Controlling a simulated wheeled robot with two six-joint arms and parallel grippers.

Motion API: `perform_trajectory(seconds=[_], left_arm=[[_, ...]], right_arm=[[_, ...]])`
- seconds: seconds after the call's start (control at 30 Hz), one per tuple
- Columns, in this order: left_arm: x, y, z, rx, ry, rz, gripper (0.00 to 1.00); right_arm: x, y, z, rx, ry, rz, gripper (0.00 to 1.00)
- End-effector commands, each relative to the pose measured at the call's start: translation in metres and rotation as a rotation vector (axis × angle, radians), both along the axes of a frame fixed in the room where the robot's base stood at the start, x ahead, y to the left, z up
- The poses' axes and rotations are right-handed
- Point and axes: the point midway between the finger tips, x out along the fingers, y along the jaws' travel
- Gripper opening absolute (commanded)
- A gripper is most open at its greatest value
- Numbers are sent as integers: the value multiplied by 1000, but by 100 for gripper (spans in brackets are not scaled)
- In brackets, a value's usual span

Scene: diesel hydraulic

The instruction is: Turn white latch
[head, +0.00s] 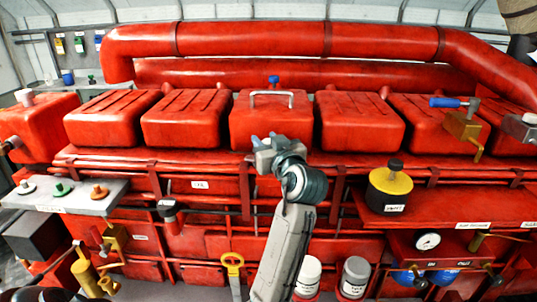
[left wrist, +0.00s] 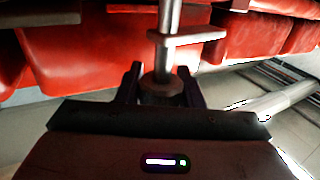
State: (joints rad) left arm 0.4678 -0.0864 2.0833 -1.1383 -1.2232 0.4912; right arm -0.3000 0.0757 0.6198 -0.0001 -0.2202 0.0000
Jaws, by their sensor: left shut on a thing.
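My left gripper (head: 264,141) is in front of the middle red box (head: 271,120), at its lower edge. In the left wrist view, the left gripper's dark fingers (left wrist: 160,88) are on either side of a metal rod (left wrist: 168,22) with a round brown collar, and are shut on it. A pale flat crosspiece (left wrist: 190,38) sits on the rod. I cannot tell whether this is the white latch. The gripper hides the rod's place in the head view. A white-capped fitting (head: 25,97) is at far left; another pale fitting (head: 525,122) is at far right.
Red engine boxes stand in a row below a thick red pipe (head: 270,40). A yellow-topped canister (head: 390,182) stands right of my arm. A grey panel with knobs (head: 65,195) juts out at left. A blue-handled tool (head: 455,103) is at right.

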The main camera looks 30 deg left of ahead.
Motion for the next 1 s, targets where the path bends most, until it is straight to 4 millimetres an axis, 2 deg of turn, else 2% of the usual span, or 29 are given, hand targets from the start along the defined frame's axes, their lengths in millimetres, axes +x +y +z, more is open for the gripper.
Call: perform_trajectory(seconds=[0.03,0.33,1.0], left_arm=[[1,0,-5,1,-4,33,11],[-3,2,-2,2,-3,191,11],[-4,3,1,3,0,251,11]], right_arm=[[0,0,-13,0,0,0,36],[1,-4,-37,-4,-1,2,36],[1,-6,-43,-6,-1,2,36]])
